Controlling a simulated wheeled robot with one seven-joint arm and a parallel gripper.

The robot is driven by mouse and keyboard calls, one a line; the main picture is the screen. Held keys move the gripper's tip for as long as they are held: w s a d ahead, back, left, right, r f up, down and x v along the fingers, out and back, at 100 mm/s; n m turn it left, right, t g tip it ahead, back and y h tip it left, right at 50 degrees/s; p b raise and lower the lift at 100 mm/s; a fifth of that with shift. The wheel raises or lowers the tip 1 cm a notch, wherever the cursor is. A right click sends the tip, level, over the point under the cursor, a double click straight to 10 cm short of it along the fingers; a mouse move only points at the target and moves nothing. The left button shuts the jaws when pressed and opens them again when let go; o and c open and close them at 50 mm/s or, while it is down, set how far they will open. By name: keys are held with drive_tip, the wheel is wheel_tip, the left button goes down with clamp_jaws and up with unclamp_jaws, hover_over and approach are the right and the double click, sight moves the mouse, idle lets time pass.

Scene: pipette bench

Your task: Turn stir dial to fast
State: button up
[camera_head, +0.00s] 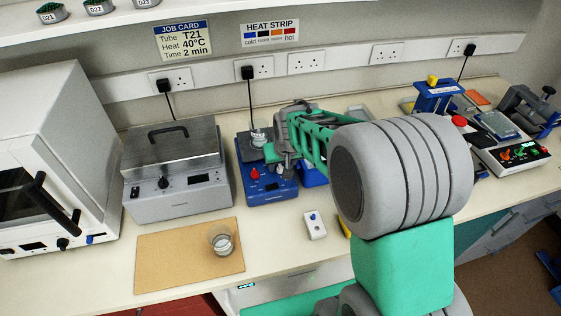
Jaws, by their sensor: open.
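The blue hotplate stirrer (265,192) stands on the bench left of the picture's middle. A red dial (255,174) shows on the left of its front panel. The labels are too small to read, so I cannot tell which dial is for stirring. A glass beaker (258,137) stands on the stirrer's top plate, partly hidden by my gripper. My gripper (279,160) is open and reaches over the right part of the stirrer, hiding some of its panel. I cannot tell whether it touches anything there.
A grey water bath (178,198) with a lidded top stands just left of the stirrer. A beaker (222,240) sits on a tan mat (180,262) in front. A small white device (315,225) lies front right.

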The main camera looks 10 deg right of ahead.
drive_tip(key=shift+w+f, duration=0.1)
drive_tip(key=shift+f, duration=0.1)
drive_tip(key=shift+c, duration=0.5)
clamp_jaws()
